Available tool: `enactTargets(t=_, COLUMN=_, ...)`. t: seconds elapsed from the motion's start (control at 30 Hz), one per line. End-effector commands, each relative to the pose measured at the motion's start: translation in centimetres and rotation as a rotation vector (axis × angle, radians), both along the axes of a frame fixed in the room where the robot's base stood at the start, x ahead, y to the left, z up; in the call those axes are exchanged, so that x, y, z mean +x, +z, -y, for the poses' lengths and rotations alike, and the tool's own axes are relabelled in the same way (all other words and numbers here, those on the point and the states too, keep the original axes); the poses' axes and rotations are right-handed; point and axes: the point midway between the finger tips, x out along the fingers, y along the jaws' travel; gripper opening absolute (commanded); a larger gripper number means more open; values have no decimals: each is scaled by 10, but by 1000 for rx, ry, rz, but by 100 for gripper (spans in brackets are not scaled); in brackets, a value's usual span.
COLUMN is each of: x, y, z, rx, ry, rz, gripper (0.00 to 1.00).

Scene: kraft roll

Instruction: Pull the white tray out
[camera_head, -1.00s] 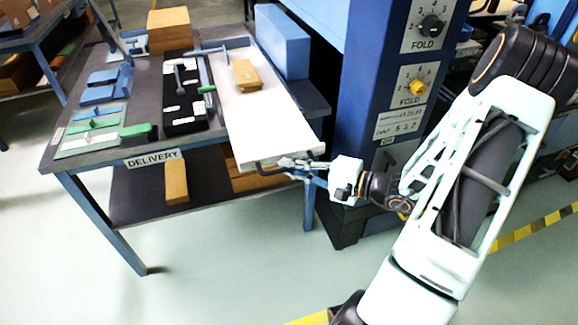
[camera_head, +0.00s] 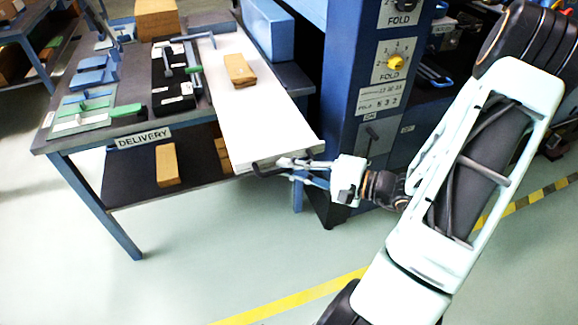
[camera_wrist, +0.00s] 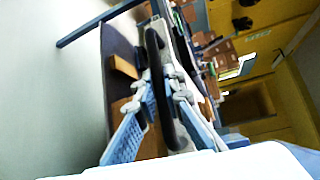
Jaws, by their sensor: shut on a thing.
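The white tray (camera_head: 250,115) lies on the delivery table in the head view, with its front end sticking out past the table's front edge. A dark handle (camera_head: 262,168) is at its front end. My gripper (camera_head: 285,166) is at the handle, shut on it. In the wrist view the dark handle (camera_wrist: 158,85) runs between the fingers of my gripper (camera_wrist: 165,98). A brown block (camera_head: 239,70) rests on the tray. My fingers partly hide the handle.
The delivery table (camera_head: 95,135) holds a black rack (camera_head: 175,85), green and blue pieces, and a blue block (camera_head: 268,30). A blue machine column (camera_head: 345,100) with knobs stands close to the right of the tray. The floor in front is clear.

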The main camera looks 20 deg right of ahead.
Motion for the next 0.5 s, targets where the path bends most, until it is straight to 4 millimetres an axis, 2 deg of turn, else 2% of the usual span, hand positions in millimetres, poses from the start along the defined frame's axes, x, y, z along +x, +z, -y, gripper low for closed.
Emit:
enactTargets(t=0.2, x=1, y=0, z=1, rx=-1, ry=-2, rz=1, gripper=0)
enactTargets(t=0.23, x=1, y=0, z=1, rx=-1, ry=-2, rz=1, gripper=12)
enactTargets(t=0.37, x=1, y=0, z=1, rx=-1, ry=-2, rz=1, gripper=26)
enactTargets(t=0.5, x=1, y=0, z=0, rx=-1, ry=-1, rz=1, gripper=27)
